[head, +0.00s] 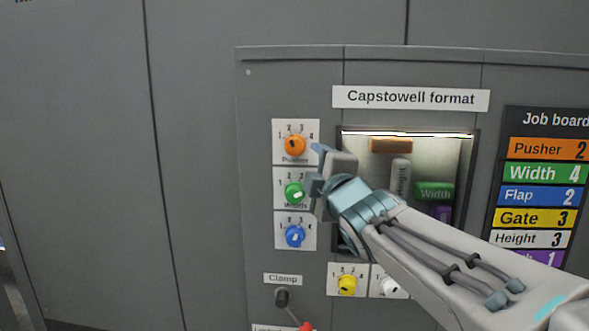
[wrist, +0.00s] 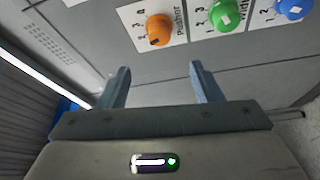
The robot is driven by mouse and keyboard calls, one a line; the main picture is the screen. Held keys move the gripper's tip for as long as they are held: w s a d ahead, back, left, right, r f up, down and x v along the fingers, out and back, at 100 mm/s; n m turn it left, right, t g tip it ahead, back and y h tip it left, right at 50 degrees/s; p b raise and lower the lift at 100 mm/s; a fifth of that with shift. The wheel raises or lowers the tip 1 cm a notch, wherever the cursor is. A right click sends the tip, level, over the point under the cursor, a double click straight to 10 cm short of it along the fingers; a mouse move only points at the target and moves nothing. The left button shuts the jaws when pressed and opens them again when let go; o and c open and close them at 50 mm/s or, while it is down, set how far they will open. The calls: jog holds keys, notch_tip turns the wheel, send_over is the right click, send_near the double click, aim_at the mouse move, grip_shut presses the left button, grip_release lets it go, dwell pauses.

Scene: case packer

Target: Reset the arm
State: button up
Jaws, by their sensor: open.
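My gripper (head: 318,172) is in front of the control panel, just right of the column of knobs. In the wrist view its two fingers (wrist: 160,85) are apart with nothing between them. The orange Pusher knob (head: 295,146), the green Width knob (head: 294,192) and the blue knob (head: 295,236) sit to its left in the head view. The wrist view shows the orange knob (wrist: 159,29), the green knob (wrist: 224,16) and the blue knob (wrist: 290,8) beyond the fingertips, apart from them. My forearm hides part of the lit window and the lower panel.
A lit window (head: 436,150) holds orange, white, green and purple labelled blocks. The job board (head: 541,172) hangs at the right. A yellow knob (head: 347,285), a white knob (head: 391,288) and a Clamp lever (head: 283,298) are lower down. The grey wall at left is bare.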

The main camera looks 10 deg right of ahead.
jog(key=shift+d, duration=0.25)
jog(key=s+d+f+m+g+h+p, duration=0.1)
jog(key=s+f+m+g+p, duration=0.3)
jog(key=f+m, duration=0.2)
jog(key=s+f+m+g+h+p, duration=0.2)
jog(key=s+f+m+g+p, duration=0.25)
jog(key=f, duration=0.25)
jog(key=s+a+f+m+g+p, duration=0.1)
jog(key=s+f+m+g, duration=0.2)
jog(key=s, duration=0.3)
jog(key=s+a+f+m+g+y+p, duration=0.1)
jog(key=s+f+m+g+p, duration=0.1)
jog(key=s+f+m+g, duration=0.2)
jog(key=s, duration=0.3)
jog(key=shift+a, duration=0.25)
jog(key=shift+g, duration=0.25)
